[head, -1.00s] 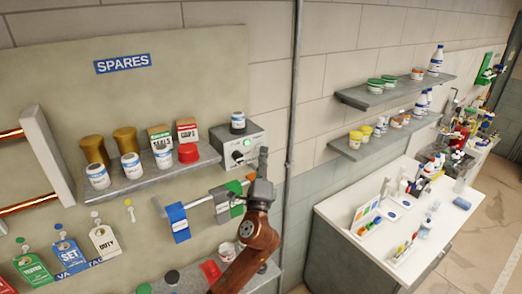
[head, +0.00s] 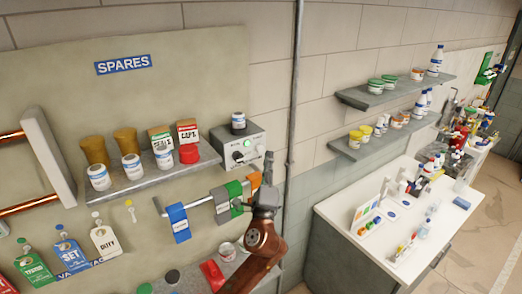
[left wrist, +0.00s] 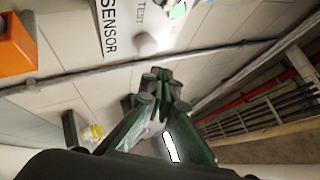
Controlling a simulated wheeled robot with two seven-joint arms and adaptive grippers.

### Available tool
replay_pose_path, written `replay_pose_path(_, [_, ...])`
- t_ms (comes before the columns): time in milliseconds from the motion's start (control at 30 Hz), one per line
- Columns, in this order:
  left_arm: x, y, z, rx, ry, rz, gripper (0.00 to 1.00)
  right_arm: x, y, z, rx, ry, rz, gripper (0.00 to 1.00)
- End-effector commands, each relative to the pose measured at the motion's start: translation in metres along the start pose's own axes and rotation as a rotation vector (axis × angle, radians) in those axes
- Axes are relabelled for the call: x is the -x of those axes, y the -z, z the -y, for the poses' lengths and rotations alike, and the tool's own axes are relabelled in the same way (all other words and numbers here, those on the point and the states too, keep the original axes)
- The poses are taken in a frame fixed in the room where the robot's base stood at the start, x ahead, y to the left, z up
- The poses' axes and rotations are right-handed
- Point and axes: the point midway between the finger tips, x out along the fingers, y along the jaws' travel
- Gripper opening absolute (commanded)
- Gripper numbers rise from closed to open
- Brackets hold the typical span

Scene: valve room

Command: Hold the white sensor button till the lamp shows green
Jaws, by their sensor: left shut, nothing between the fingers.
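The grey sensor box (head: 224,137) sits at the right end of the spares shelf. Its white button (head: 260,151) is on the right of its front face. In the left wrist view the white button (left wrist: 147,43) stands out below the word TEST, beside a SENSOR label. A green lamp (head: 247,142) shows on the box; it also shows at the top edge of the left wrist view (left wrist: 178,10). My left gripper (head: 268,163) is shut and empty, just below and right of the button. In the left wrist view its fingertips (left wrist: 157,80) look apart from the button.
A rail (head: 199,200) with blue, green and orange tags runs below the shelf (head: 131,184), close to my left gripper. A vertical pipe (head: 292,100) stands right of the box. Jars and boxes stand on the shelf. A white workbench (head: 340,205) is at right.

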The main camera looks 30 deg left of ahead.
Motion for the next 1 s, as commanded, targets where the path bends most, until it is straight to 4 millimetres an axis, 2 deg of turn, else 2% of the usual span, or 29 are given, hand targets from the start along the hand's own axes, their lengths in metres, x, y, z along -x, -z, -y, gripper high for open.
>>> replay_pose_path(400, [0.026, 0.019, 0.020, 0.001, 0.001, -0.001, 0.00, 0.007, 0.000, -0.004, 0.002, -0.004, 0.001, 0.59])
replay_pose_path(900, [0.027, 0.019, 0.020, 0.000, 0.001, 0.000, 0.00, 0.007, 0.000, -0.004, 0.002, -0.004, 0.001, 0.59])
replay_pose_path(1000, [0.029, 0.019, 0.012, 0.015, -0.017, -0.004, 0.00, 0.007, 0.000, -0.004, 0.002, -0.004, 0.001, 0.59])
